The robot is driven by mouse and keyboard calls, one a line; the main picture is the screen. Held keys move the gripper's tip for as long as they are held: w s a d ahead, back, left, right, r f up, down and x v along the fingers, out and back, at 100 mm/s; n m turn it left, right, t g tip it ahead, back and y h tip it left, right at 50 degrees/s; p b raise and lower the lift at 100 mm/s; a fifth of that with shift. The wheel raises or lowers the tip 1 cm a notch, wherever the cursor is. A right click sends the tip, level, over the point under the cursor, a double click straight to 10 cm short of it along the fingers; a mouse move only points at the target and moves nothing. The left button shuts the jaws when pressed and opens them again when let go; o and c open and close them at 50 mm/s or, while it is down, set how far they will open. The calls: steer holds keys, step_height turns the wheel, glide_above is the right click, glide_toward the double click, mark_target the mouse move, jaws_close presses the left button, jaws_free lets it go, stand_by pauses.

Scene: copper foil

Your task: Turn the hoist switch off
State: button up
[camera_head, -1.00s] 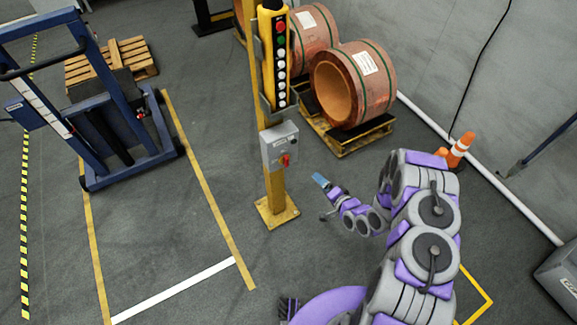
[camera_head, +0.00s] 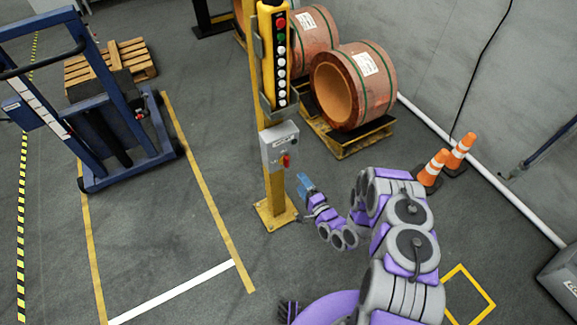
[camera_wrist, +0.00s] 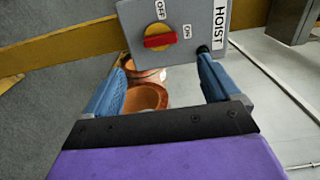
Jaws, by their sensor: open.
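The hoist switch is a red knob on a yellow disc (camera_wrist: 160,40) on a grey box, seen in the wrist view. "OFF" is printed above it and "ON" to its right. The red handle lies nearly level in that picture, its right end towards "ON". In the head view the knob (camera_head: 285,160) is small and its setting cannot be read. The grey box (camera_head: 279,146) is fixed to a yellow post. My gripper (camera_wrist: 158,66) is open and empty, its blue fingers apart and short of the knob. In the head view my gripper (camera_head: 304,183) is below and right of the box.
A yellow pendant (camera_head: 274,60) with several buttons is on the post (camera_head: 275,195) above the box. Copper coils (camera_head: 352,85) stand on pallets behind. A blue lift (camera_head: 85,100) stands left. Orange cones (camera_head: 433,167) stand right. Floor left of the post is clear.

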mark_target(288, 164)
steer(key=b+x, duration=0.2)
steer(key=x, duration=0.8)
steer(key=shift+a+f, duration=0.1)
steer(key=shift+a, duration=0.1)
steer(key=shift+w+a, duration=0.2)
steer(key=shift+w, duration=0.25)
steer(key=c, duration=1.1)
steer(key=shift+o, duration=0.2)
